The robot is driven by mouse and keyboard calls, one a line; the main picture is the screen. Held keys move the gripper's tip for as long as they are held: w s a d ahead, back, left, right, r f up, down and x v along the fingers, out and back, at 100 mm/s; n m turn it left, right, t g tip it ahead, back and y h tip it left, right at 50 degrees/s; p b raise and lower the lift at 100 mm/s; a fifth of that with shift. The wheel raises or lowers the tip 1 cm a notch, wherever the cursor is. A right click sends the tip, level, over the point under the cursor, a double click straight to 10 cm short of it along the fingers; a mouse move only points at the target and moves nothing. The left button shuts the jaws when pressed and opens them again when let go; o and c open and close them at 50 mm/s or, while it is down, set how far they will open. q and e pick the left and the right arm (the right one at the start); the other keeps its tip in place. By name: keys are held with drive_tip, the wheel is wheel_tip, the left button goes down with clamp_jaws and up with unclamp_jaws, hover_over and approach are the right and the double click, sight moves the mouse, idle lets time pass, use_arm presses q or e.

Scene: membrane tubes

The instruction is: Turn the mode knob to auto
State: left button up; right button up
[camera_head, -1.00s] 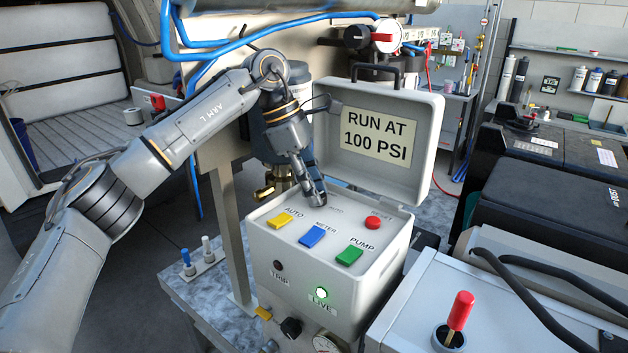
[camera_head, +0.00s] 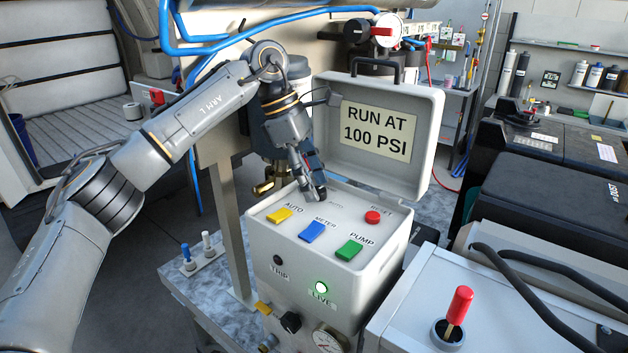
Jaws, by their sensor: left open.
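The control box (camera_head: 313,288) is a white case on a bench, with its lid (camera_head: 425,120) raised and a sign on it reading RUN AT 100 PSI. Its top panel has a yellow AUTO switch (camera_head: 279,215), a blue METER switch (camera_head: 311,231), a green PUMP switch (camera_head: 349,249) and a red RESET button (camera_head: 373,217). My left gripper (camera_head: 316,195) points down at the back left of the panel, with its fingertips at the panel surface. The mode knob is not distinguishable there; the gripper may hide it. My right gripper is not in view.
A green LIVE lamp (camera_head: 321,288) glows on the box front, above a gauge (camera_head: 328,342). A red-handled lever (camera_head: 459,308) stands on a white unit at the right. Blue hoses (camera_head: 240,35) run overhead. The raised lid stands close behind my left gripper.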

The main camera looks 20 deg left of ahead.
sight(300, 195)
use_arm(q)
drive_tip(key=v, duration=0.7)
drive_tip(key=shift+f, duration=0.1)
